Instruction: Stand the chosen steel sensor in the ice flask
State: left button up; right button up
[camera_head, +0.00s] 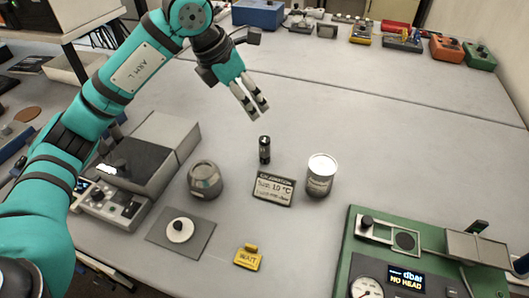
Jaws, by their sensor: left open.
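My left gripper (257,112) is open and empty, its fingers pointing down above the table, behind a small dark upright cylinder (264,150). A rounded grey metal vessel (205,180) stands left of the cylinder, and a white and grey can (320,175) stands to its right. I cannot tell for sure which of these is the ice flask or a steel sensor. A small sign (273,189) in front of the cylinder shows 10 °C; its other text is too small to read surely. My right gripper is not in view.
A white disc with a black knob (180,230) lies on a grey mat (205,226). A yellow WAIT tag (248,257) stands near the front. A green instrument (435,250) reading "NO HEAD" is at right, a grey instrument (160,145) at left. The table's centre right is clear.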

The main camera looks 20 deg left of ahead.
pick_arm(q)
jog(key=p, duration=0.3)
send_near(264, 139)
jog(key=shift+y, duration=0.3)
jog(key=x, duration=0.2)
jog(key=d+x, duration=0.1)
jog(key=x, duration=0.2)
jog(key=shift+w+f, duration=0.1)
jog(key=p+x, duration=0.2)
jog(key=x, duration=0.2)
jog(key=shift+a+f, duration=0.15)
jog(key=shift+w+f+p, duration=0.15)
jog(key=shift+f+p, duration=0.15)
jog(key=shift+f, duration=0.15)
jog(key=shift+c, duration=1)
grip_shut()
